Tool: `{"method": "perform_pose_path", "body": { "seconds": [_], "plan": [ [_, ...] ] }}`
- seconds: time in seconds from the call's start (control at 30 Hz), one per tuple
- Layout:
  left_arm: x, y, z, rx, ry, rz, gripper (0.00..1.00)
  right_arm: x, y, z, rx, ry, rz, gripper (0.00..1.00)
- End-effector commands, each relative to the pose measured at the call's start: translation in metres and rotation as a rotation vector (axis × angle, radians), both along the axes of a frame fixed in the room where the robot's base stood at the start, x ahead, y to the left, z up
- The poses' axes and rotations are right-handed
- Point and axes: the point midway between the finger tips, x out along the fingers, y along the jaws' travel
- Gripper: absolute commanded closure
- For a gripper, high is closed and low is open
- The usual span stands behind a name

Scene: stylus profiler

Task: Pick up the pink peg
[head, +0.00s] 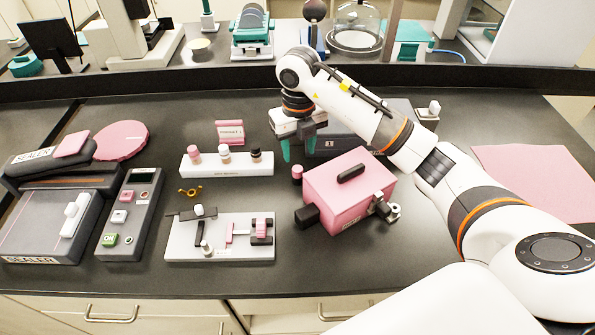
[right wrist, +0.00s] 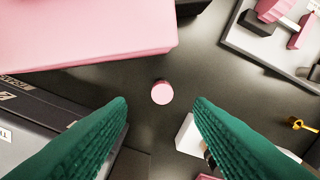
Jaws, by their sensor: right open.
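The pink peg (head: 297,173) is a small pink cylinder standing on the dark bench, just left of the pink box (head: 348,188). In the right wrist view the peg (right wrist: 162,92) shows from above as a round pink disc. My right gripper (head: 298,149) points down behind the peg in the head view, with its teal fingers apart. In the right wrist view the open fingers (right wrist: 160,104) show to either side below the peg, and nothing is between them. My left gripper is not in view.
A white rack (head: 227,168) with several small bottles and a light grey fixture plate (head: 190,247) lie to the left. A dark grey case (head: 388,112) stands behind the pink box. A brass wing nut (head: 190,192) lies near the plate. Bare bench is in front of the peg.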

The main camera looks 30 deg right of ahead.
Motion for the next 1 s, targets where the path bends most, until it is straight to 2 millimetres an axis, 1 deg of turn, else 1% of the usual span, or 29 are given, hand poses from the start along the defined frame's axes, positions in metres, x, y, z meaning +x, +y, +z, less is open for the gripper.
{"method": "perform_pose_path", "body": {
  "seconds": [0.03,0.17,0.27,0.37,0.5,0.6,0.8,0.87,1.0],
  "plan": [
    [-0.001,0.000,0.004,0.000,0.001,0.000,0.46,0.000,0.000,-0.003,0.001,0.002,0.000,0.53],
    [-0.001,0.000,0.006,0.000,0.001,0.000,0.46,0.000,0.000,-0.011,0.000,0.000,0.001,0.53],
    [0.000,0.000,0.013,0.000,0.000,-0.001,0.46,-0.001,0.001,-0.021,0.001,0.003,0.000,0.53],
    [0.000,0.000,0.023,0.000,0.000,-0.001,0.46,-0.002,0.003,-0.037,0.001,0.005,0.001,0.53],
    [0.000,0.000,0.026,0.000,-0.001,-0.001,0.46,-0.001,0.003,-0.056,0.002,0.000,0.001,0.53],
    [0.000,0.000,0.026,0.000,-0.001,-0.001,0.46,-0.001,0.002,-0.062,0.000,-0.001,0.001,0.53],
    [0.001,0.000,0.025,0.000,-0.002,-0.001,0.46,0.000,0.002,-0.062,0.000,-0.003,0.001,0.53],
    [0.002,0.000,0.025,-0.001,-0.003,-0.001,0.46,0.000,0.002,-0.062,0.000,-0.003,0.001,0.63],
    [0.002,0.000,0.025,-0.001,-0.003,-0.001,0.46,0.000,0.002,-0.062,0.000,-0.003,0.001,0.85]
  ]
}}
